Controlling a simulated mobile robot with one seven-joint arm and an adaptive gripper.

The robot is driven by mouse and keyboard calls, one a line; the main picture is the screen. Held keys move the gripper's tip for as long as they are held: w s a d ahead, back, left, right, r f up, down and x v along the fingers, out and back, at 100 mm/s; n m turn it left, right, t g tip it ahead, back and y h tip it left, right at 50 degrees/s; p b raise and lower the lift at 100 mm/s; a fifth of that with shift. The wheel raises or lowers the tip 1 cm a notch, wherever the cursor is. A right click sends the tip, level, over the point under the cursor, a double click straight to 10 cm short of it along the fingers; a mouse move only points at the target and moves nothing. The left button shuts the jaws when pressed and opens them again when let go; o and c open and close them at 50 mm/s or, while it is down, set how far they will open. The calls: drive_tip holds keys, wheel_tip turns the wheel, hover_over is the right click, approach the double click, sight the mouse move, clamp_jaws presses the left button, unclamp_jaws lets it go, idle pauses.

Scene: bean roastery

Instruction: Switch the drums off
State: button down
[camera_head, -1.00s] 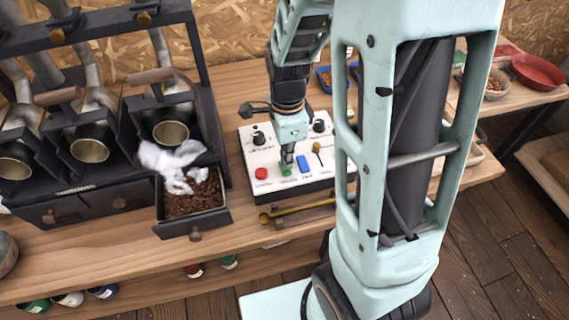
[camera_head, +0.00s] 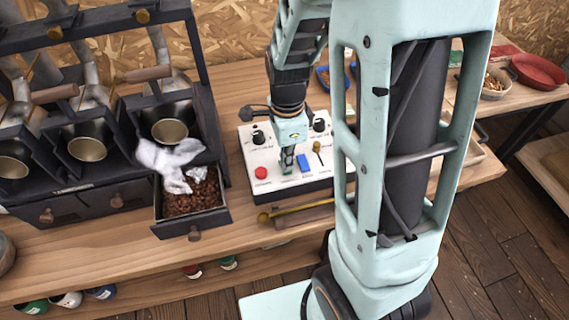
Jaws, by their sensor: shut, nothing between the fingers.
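A white control panel (camera_head: 262,186) with a dark base lies on the wooden bench in the middle. The labels are too small to read. My gripper (camera_head: 287,170) points down over the panel between the red and blue buttons, its fingers shut and empty. It covers most of the green button there; I cannot tell whether it touches it.
The dark roaster (camera_head: 205,115) with several metal drums stands at the left. Its pulled-out drawer (camera_head: 180,229) holds brown beans, with a crumpled white cloth (camera_head: 168,157) on the edge. A brass-coloured rod (camera_head: 290,211) lies before the panel.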

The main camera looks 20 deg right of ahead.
drive_tip(key=shift+f+b, duration=0.3)
drive_tip(key=shift+f, duration=0.15)
idle(0.3)
wheel_tip(320, 180, up, 7)
drive_tip(key=p, duration=0.6)
idle(0.6)
